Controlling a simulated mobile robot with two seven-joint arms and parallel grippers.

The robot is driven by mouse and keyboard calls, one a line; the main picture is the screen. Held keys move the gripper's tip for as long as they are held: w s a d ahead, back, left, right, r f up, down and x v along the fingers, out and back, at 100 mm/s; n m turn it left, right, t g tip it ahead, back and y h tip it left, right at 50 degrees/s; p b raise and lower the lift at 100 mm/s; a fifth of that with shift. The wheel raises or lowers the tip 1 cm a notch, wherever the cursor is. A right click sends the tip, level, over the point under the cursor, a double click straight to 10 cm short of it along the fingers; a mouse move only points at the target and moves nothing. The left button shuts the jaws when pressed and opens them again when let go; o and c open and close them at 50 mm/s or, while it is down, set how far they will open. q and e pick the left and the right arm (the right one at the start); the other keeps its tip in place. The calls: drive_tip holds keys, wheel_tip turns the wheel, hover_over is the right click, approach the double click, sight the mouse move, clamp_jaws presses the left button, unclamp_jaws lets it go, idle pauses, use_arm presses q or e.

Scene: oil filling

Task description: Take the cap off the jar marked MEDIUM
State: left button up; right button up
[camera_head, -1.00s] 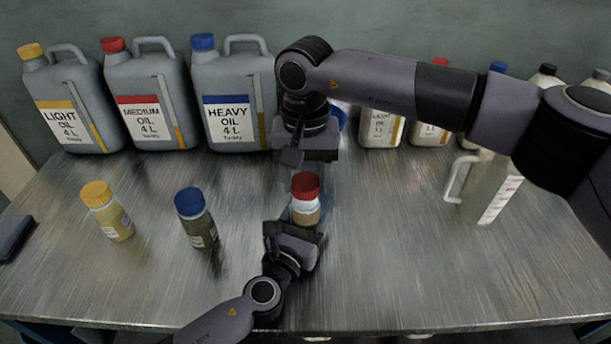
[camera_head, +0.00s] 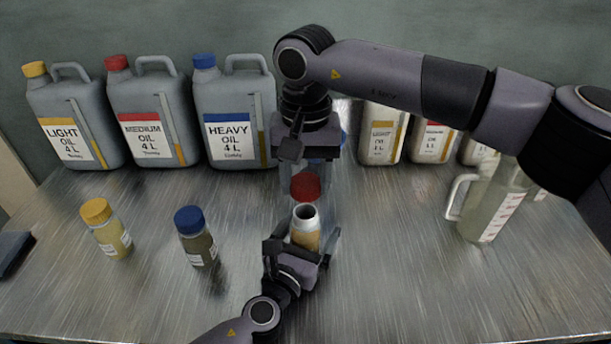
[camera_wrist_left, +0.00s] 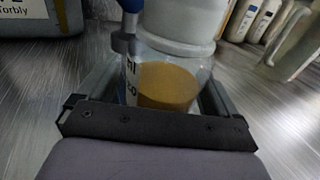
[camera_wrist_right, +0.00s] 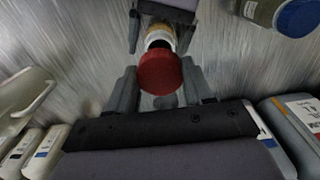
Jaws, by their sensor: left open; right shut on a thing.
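The red cap (camera_head: 306,187) is off its jar and held between the fingers of my right gripper (camera_wrist_right: 160,82), which points down from above. The cap also shows in the right wrist view (camera_wrist_right: 160,72). The jar (camera_head: 306,240) stands upright with its white-rimmed mouth bare, just in front of and below the cap in the head view. Its label cannot be read there. In the left wrist view the jar (camera_wrist_left: 170,85) holds amber oil. My left gripper (camera_head: 301,245) is open, with a finger on each side of the jar.
A yellow-capped jar (camera_head: 107,229) and a blue-capped jar (camera_head: 196,237) stand to the left. Large grey cans, LIGHT (camera_head: 66,130), MEDIUM (camera_head: 150,128) and HEAVY (camera_head: 232,125), line the back. A clear jug (camera_head: 488,210) stands right. The front right of the table (camera_head: 430,290) is clear.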

use_arm(q)
drive_tip(key=v, duration=1)
drive_tip(key=shift+s+a+f, duration=0.1)
drive_tip(key=shift+s+a, duration=0.05)
drive_tip(key=shift+s, duration=0.15)
drive_tip(key=shift+v, duration=0.85)
